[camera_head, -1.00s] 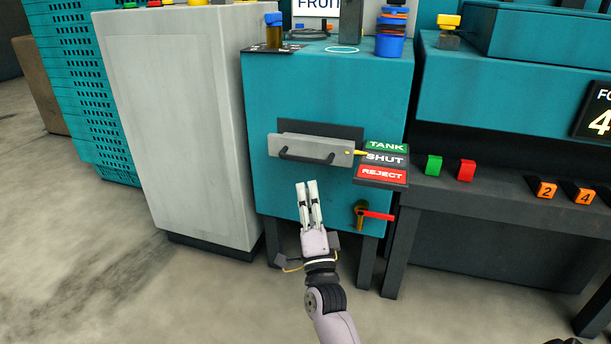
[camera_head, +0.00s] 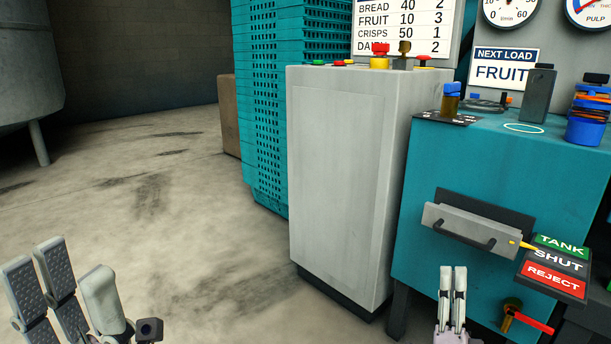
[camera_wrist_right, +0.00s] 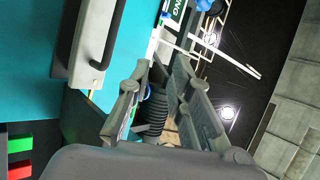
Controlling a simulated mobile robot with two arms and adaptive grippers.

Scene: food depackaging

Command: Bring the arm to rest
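My left gripper (camera_head: 70,280) is at the lower left of the head view, over bare floor. Its ridged finger pads stand apart from the smooth opposing finger, and nothing is between them. My right gripper (camera_head: 452,280) points up in front of the teal machine (camera_head: 480,165), below its drawer handle (camera_head: 465,232). In the right wrist view its fingers (camera_wrist_right: 160,95) are spread and empty. The handle also shows there (camera_wrist_right: 107,35), beside the fingers and apart from them. Most of both arms lies outside the head view.
A grey cabinet (camera_head: 345,185) with buttons on top stands left of the teal machine. A TANK/SHUT/REJECT sign (camera_head: 556,262) and a red lever (camera_head: 533,322) are right of my right gripper. Teal crates (camera_head: 268,110) are stacked behind. Open floor (camera_head: 150,215) lies to the left.

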